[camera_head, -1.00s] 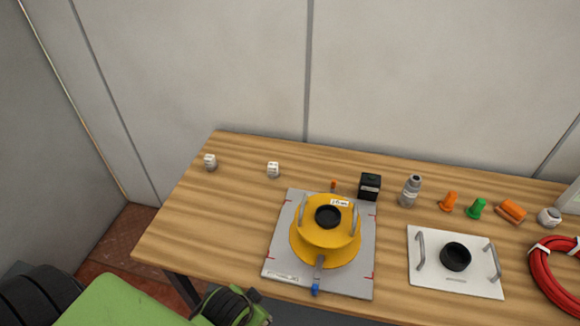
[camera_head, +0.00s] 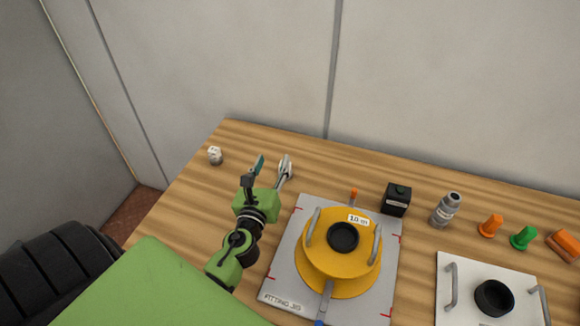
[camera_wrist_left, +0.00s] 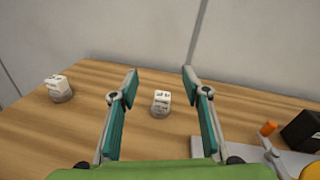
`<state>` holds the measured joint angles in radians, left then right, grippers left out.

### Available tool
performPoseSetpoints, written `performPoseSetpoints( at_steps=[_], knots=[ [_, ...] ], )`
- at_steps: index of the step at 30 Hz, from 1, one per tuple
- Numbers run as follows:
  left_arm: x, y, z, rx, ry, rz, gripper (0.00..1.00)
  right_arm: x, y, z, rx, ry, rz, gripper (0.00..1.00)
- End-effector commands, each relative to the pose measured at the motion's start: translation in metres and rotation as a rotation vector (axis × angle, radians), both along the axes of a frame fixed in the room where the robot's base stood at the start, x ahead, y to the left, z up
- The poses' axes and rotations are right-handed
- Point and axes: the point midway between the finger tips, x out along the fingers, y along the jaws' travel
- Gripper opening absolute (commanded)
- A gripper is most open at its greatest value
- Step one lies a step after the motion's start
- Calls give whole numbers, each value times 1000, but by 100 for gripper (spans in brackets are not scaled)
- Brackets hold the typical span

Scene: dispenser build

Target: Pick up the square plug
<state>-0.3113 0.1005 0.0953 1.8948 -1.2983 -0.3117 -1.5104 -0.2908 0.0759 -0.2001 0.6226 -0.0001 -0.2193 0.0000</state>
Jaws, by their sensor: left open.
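Two small white labelled pieces with blocky tops and grey round bases stand on the table; I cannot tell by label which is the square plug. One, in the left wrist view (camera_wrist_left: 160,103), is centred between my open fingers but farther off. In the head view my right-hand finger mostly hides it. The other piece (camera_head: 215,155) stands at the table's far left, and at left in the left wrist view (camera_wrist_left: 60,88). My left gripper (camera_head: 271,167) is open and empty, above the table. My right gripper is not in view.
A grey jig plate (camera_head: 282,278) with a yellow flanged part (camera_head: 340,270) lies right of my arm. Behind it are a black box (camera_head: 396,201) and a grey bottle (camera_head: 446,210). Orange (camera_head: 490,227) and green (camera_head: 523,238) pieces and a white handled plate (camera_head: 450,315) are farther right.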

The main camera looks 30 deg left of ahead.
Motion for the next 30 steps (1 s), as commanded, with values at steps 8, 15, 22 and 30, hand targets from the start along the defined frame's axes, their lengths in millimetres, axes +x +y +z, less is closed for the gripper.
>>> performPoseSetpoints(
  at_steps=[8, 15, 22, 30],
  knots=[
    [10, -9, -21, 212, 48, -66, 43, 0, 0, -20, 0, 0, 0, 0],
    [9, -9, -59, 207, 46, -66, 43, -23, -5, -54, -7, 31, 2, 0],
    [9, -9, -92, 206, 46, -66, 43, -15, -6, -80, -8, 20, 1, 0],
    [34, -1, -84, 205, 45, -65, 43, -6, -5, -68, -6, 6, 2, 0]
  ],
)
